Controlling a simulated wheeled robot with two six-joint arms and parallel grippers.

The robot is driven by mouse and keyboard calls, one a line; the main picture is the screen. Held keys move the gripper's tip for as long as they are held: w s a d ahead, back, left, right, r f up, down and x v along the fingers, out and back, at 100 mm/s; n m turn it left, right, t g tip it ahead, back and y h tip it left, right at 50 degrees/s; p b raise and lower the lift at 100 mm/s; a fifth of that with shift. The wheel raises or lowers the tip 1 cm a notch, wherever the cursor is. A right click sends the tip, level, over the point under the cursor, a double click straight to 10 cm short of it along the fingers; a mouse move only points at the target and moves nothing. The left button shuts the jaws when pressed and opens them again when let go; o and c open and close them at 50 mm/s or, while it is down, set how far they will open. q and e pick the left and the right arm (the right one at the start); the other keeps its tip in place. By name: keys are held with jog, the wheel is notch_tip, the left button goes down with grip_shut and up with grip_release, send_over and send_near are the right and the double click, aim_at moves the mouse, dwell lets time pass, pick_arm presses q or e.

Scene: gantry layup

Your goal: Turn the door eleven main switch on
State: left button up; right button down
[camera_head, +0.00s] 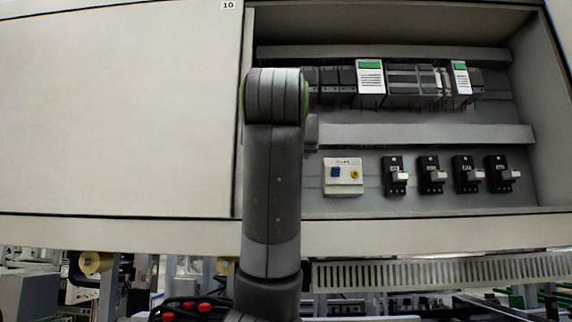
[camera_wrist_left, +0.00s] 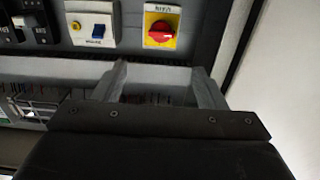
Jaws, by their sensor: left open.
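The main switch (camera_wrist_left: 162,27) is a red rotary knob on a yellow plate with a label, seen in the left wrist view. The exact angle of its handle is hard to read. In the head view my arm hides it. My left gripper (camera_wrist_left: 158,77) is open and empty, its two fingers pointing toward the switch panel. The knob lies beyond the fingertips, roughly between their lines and apart from them. My right gripper is not in view.
Inside the open cabinet, a white box with a blue switch (camera_head: 343,177) sits beside my arm. Several black breakers (camera_head: 395,175) continue to the right, with a row of modules (camera_head: 370,82) above. A closed door labelled 10 (camera_head: 120,110) is at left. The cabinet's side wall (camera_wrist_left: 240,45) borders the switch.

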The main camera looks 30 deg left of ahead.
pick_arm(q)
jog(key=p+x, duration=0.6)
jog(key=x, duration=0.8)
jog(key=shift+f, duration=0.15)
jog(key=c, duration=1)
